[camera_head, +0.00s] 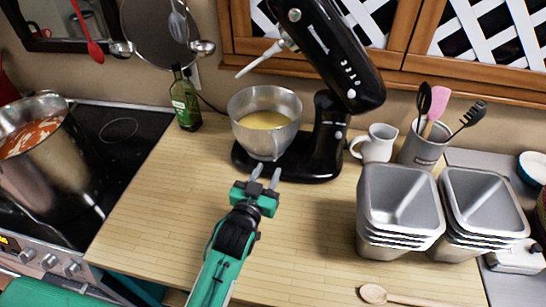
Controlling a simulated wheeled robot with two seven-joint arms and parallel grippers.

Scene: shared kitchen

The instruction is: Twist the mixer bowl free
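The mixer bowl (267,136) is a metal bowl with yellow batter in it. It sits upright on the base of the black stand mixer (325,135), whose head is tilted up. A handle shows on the bowl's near right side. My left gripper (266,175) is just in front of the bowl, its two grey fingers apart with nothing seen between them. The fingertips are close to the bowl's lower front; I cannot tell whether they touch it. My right gripper is not in the view.
A white jug (375,143) and a utensil crock (422,148) stand right of the mixer. Stacked metal tins (400,205) fill the right side. A green bottle (185,101) stands left of the bowl. A wooden spoon (374,294) lies in front.

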